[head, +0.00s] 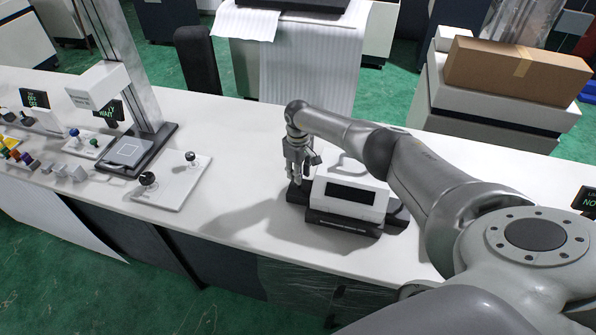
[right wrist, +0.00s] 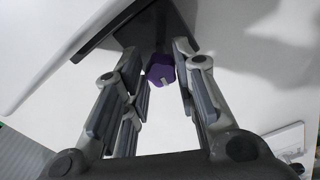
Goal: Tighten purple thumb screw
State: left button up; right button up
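The purple thumb screw (right wrist: 160,70) shows in the right wrist view as a faceted purple knob with a pale mark. It sits against a dark part of the device. My right gripper (right wrist: 160,82) has its fingers on both sides of the knob, with narrow gaps seeming to remain; firm contact cannot be made out. In the head view my right gripper (head: 299,176) points down at the left side of a white device (head: 346,208) with a dark display and black base. The screw is hidden there. My left gripper is not in view.
The white counter (head: 235,190) is clear left of the device. A white plate with two black knobs (head: 170,183) and a column stand (head: 140,145) are further left. Several small coloured parts lie at the far left. A cardboard box (head: 515,72) stands behind, at the right.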

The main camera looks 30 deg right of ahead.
jog(key=o, duration=0.4)
jog(key=shift+c, duration=0.2)
jog(key=shift+r, duration=0.1)
notch_tip(320, 180, up, 12)
dwell(0.4)
dwell(0.4)
